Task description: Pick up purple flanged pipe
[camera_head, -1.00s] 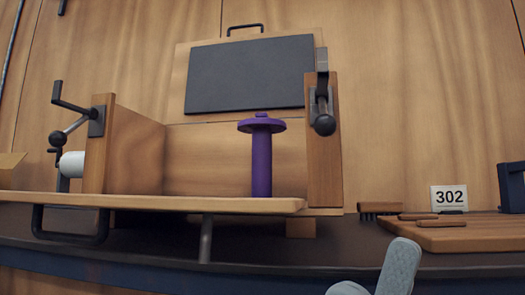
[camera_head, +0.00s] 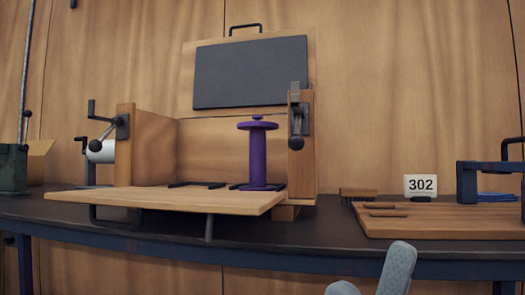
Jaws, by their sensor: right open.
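The purple flanged pipe (camera_head: 258,160) stands upright on the wooden board, toward its right side. It has a wide flange and a small knob at its top and a flared foot. The wooden board (camera_head: 150,198) belongs to a box-like wooden fixture with side walls. My right gripper (camera_head: 372,278) shows at the bottom edge of the head view as pale grey fingers, spread apart and empty. It is in front of and below the table's front edge, to the right of the pipe and well apart from it. My left gripper is not in view.
A wooden post (camera_head: 302,155) with a dark lever stands just right of the pipe. A left wooden wall (camera_head: 150,150) bears a crank. A dark panel (camera_head: 250,72) rises behind. At right are a brush, a cutting board (camera_head: 450,220), a 302 sign (camera_head: 420,186) and a dark blue frame (camera_head: 468,182).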

